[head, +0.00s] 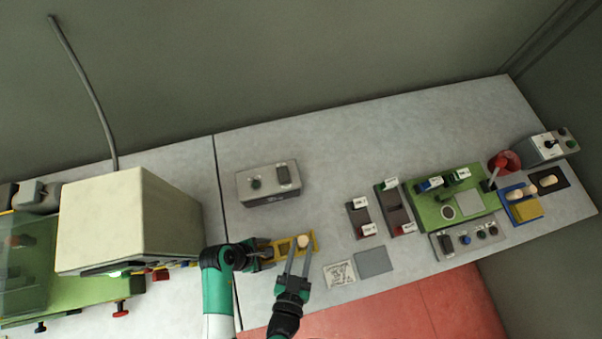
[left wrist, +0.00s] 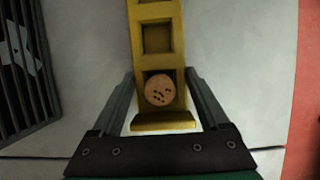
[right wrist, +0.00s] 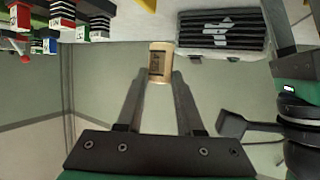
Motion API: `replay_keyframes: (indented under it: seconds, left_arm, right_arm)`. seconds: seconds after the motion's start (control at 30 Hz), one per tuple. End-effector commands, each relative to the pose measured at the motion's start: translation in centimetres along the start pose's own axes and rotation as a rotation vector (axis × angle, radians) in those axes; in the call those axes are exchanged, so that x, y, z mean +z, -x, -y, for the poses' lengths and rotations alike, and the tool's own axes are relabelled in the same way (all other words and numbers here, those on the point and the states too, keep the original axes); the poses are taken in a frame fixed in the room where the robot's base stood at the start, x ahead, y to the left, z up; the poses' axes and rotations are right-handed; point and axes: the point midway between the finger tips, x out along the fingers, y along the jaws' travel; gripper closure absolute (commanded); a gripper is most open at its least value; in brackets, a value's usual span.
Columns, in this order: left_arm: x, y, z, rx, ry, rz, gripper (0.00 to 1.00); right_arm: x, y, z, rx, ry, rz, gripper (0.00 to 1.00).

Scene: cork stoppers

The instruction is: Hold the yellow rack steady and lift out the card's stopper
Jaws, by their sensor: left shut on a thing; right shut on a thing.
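The yellow rack (head: 281,247) lies on the grey table in the head view. It also shows in the left wrist view (left wrist: 157,13), with an empty square slot. My left gripper (head: 265,252) is shut across the rack's left end. A round cork stopper (left wrist: 159,89) with dark dots on top sits in the slot between its fingers. My right gripper (head: 302,249) is shut on another cork stopper (head: 303,241), over the rack's right part. In the right wrist view this stopper (right wrist: 161,62) shows a dark mark and no rack around it. The card (head: 340,274) lies right of the rack; its marks are unreadable.
A blue-grey pad (head: 374,261) lies beside the card. A grey switch box (head: 269,184) stands behind the rack. Two dark labelled blocks and a green board (head: 433,213) stand farther right. A large beige machine (head: 130,220) stands left. The table behind is clear.

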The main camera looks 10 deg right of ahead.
Motion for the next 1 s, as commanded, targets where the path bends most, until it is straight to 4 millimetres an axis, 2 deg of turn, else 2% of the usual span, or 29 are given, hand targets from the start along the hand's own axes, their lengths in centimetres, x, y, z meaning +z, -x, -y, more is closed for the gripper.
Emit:
replay_keyframes:
  seconds: [0.1, 0.13, 0.23, 0.57, 0.67, 1.0]
  left_arm:
    - [0.0, 0.0, 0.0, 0.000, 0.000, 0.000, 0.86]
    - [0.0, 0.0, 0.0, 0.000, 0.000, 0.000, 0.18]
    - [0.0, 0.0, 0.0, 0.000, 0.000, 0.000, 0.00]
    - [0.0, 0.6, -0.1, 0.002, 0.000, 0.001, 0.00]
    - [0.0, 1.9, -0.1, 0.004, 0.000, 0.001, 0.00]
    - [-0.1, 9.8, -0.1, 0.005, 0.001, -0.001, 0.00]
  right_arm:
    - [0.0, 0.0, 0.0, 0.000, 0.000, 0.000, 1.00]
    - [0.0, 0.0, 0.0, 0.000, 0.000, 0.000, 1.00]
    - [0.0, 0.0, 0.0, 0.000, -0.001, 0.000, 1.00]
    - [0.0, 0.0, 0.0, 0.000, -0.001, 0.000, 1.00]
    - [0.0, 0.0, 0.0, 0.000, -0.001, 0.000, 1.00]
    - [0.0, 0.0, 0.0, 0.000, -0.001, 0.000, 1.00]
